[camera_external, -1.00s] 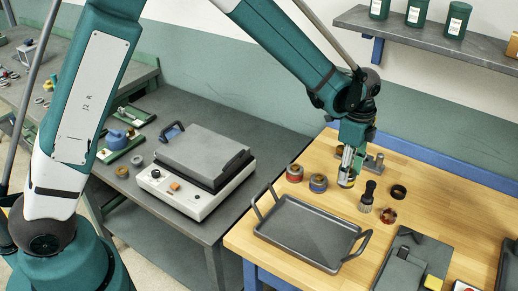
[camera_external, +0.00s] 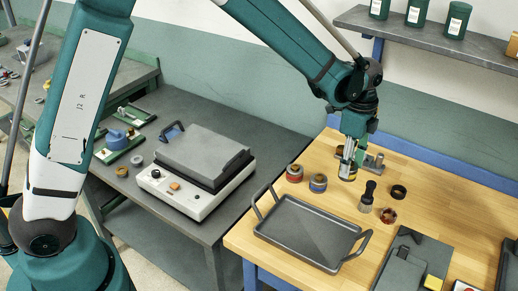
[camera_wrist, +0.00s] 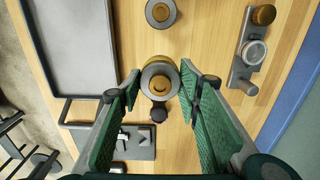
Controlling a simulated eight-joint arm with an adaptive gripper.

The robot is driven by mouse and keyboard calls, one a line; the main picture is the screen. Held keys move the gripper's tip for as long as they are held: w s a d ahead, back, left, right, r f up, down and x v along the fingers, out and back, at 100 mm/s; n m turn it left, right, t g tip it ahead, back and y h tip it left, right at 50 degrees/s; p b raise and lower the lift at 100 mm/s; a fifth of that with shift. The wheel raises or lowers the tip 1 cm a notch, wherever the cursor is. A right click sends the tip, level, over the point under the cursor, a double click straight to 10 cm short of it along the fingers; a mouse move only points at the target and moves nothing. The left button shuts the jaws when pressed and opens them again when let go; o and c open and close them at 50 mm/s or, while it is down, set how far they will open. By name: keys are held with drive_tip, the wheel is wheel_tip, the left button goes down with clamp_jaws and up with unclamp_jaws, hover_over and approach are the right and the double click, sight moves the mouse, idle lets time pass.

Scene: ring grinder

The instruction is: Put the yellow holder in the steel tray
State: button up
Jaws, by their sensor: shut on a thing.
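The yellow holder (camera_external: 347,178) is in my gripper (camera_external: 347,168), over the wooden bench behind the tray. In the wrist view the holder (camera_wrist: 160,64) shows a yellow rim, a grey ring and a brass-coloured knob, between the two green finger pads of my gripper (camera_wrist: 160,82). My fingers are shut on it, and it looks upright. The steel tray (camera_external: 300,236) lies in front of the gripper and to its left, empty, with a raised handle at each end. Its flat floor (camera_wrist: 70,45) also fills the upper left of the wrist view.
A dark-handled brush (camera_external: 367,197), a black ring (camera_external: 398,192) and an amber piece (camera_external: 388,215) lie to the right. A grey post fixture (camera_external: 374,161) stands close behind the gripper.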

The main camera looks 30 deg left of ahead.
drive_tip(key=shift+s, duration=0.15)
hover_over(307, 233)
drive_tip(key=shift+d+r+b, duration=0.15)
drive_tip(key=shift+r+b, duration=0.2)
drive_tip(key=shift+r, duration=0.1)
drive_tip(key=shift+f, duration=0.15)
idle(0.4)
drive_tip(key=shift+f, duration=2.8)
drive_tip(key=shift+f, duration=2.05)
drive_tip(key=shift+f+b, duration=0.2)
drive_tip(key=shift+b, duration=0.1)
